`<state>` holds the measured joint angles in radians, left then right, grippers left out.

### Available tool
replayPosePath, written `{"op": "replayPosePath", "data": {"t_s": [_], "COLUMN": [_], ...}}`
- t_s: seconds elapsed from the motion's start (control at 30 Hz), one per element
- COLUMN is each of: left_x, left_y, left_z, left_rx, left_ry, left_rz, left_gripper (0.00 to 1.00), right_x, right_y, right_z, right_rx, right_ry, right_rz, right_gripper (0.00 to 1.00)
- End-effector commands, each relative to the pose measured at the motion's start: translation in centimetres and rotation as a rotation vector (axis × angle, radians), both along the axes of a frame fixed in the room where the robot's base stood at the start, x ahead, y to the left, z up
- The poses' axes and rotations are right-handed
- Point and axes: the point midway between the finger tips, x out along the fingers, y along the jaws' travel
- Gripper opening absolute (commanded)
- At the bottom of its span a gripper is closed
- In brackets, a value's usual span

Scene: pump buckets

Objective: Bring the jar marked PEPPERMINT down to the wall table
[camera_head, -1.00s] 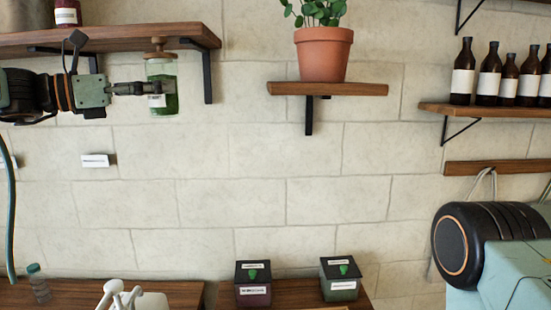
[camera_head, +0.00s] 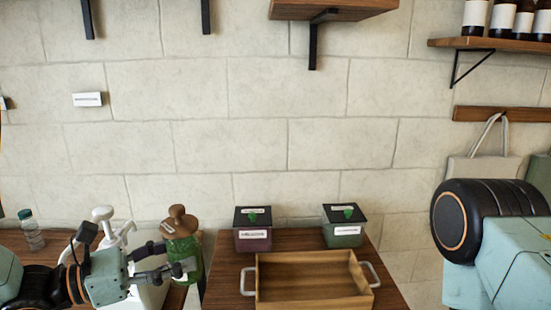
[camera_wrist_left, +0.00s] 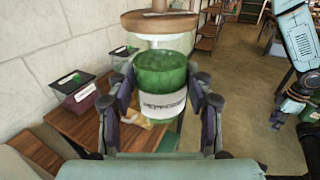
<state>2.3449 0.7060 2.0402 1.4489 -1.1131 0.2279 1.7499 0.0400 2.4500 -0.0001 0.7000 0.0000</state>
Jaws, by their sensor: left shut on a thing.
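The jar (camera_head: 184,250) is green glass with a brown wooden knobbed lid. In the left wrist view the jar (camera_wrist_left: 162,75) shows a white label that seems to read PEPPERMINT. My left gripper (camera_head: 168,262) is shut around the jar's body, one finger on each side, and holds it upright. The jar is near the left edge of the wall table (camera_head: 226,268); I cannot tell whether its base touches anything.
A wooden tray (camera_head: 315,301) with metal handles covers the front of the table. Two lidded boxes, one purple (camera_head: 253,240) and one green (camera_head: 343,237), stand behind it. White pump bottles (camera_head: 104,216) and a clear bottle (camera_head: 31,235) stand left.

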Motion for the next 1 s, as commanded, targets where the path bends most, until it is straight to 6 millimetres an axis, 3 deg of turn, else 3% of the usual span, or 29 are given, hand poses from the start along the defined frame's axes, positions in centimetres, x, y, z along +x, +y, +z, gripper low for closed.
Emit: {"op": "replayPosePath", "data": {"t_s": [0.03,0.2,0.4,0.6,1.0], "left_x": [-1.0,-3.7,-5.9,-6.7,-6.8], "left_y": [0.0,0.0,0.5,0.8,0.8], "left_z": [-2.7,-9.0,-14.8,-17.3,-17.5], "left_rx": [-0.008,-0.005,-0.001,0.001,0.001], "left_ry": [0.007,0.008,0.003,-0.003,-0.004], "left_rz": [0.018,0.064,0.095,0.107,0.106], "left_gripper": [0.05,0.05,0.05,0.05,0.05], "right_x": [0.0,0.0,0.0,0.0,0.0], "right_y": [0.0,0.0,0.0,0.0,0.0], "right_z": [-1.6,-4.2,-6.7,-7.7,-7.6], "right_rx": [0.000,0.000,0.000,0.000,0.000], "right_ry": [0.000,0.000,0.000,0.000,0.000], "right_rz": [0.000,0.000,0.000,0.000,0.000], "right_gripper": [0.40,0.40,0.40,0.40,0.40]}}
